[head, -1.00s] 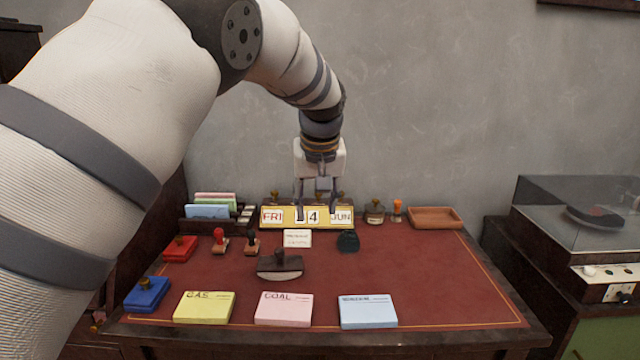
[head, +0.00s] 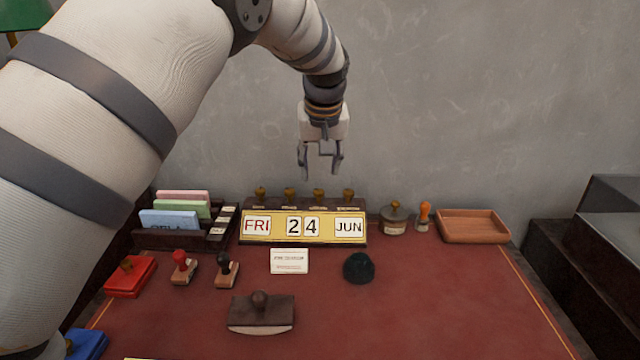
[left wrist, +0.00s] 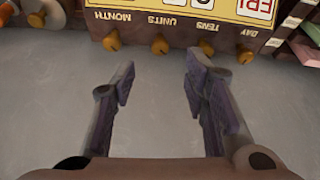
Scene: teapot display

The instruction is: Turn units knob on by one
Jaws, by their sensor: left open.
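The desk calendar (head: 303,228) has a yellow face reading FRI, 24, JUN. A row of brass knobs stands along its top. The units knob (head: 319,195) is third from the left in the head view; in the left wrist view the units knob (left wrist: 160,45) stands by its upside-down UNITS label. The tens knob (left wrist: 207,47) and month knob (left wrist: 112,42) flank it. My left gripper (head: 320,168) is open and empty, pointing down above the knobs, apart from them. In the left wrist view its fingers (left wrist: 160,75) frame the units knob's position. My right gripper is not in view.
A card holder (head: 185,235) stands left of the calendar. An inkwell-like pot (head: 394,218), an orange-handled stamp (head: 423,216) and a wooden tray (head: 472,226) stand right. Stamps and a rocker blotter (head: 261,312) lie in front. The wall behind is bare.

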